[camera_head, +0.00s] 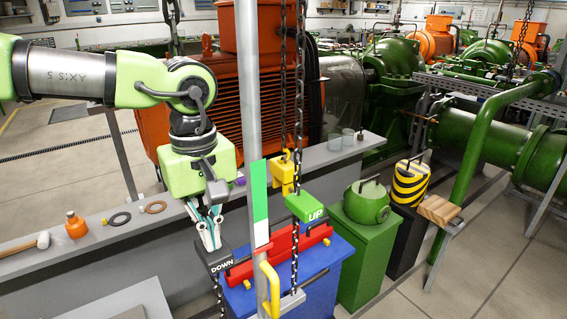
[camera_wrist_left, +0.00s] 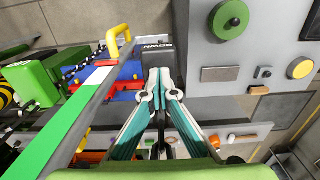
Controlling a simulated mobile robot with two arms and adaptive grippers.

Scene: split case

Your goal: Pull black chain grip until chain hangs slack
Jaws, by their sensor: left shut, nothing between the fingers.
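The black grip marked DOWN (camera_head: 221,266) hangs at the front, with a piece of black chain (camera_head: 221,297) below it. It also shows in the left wrist view (camera_wrist_left: 157,47), just beyond my fingertips. My left gripper (camera_head: 212,243) is shut and empty right above the grip; whether the fingertips touch it I cannot tell. The green grip marked UP (camera_head: 307,206) hangs on another black chain (camera_head: 298,125) to the right. A yellow hook block (camera_head: 284,174) hangs on a straight chain above the red casing (camera_head: 275,263). My right gripper is not in view.
A grey post (camera_head: 250,110) with a green, white and red strip stands right of my left gripper. The red casing sits on a blue pedestal (camera_head: 338,255). A grey bench (camera_head: 120,228) holds an orange bottle, rings and a mallet. Green and black pedestals stand right.

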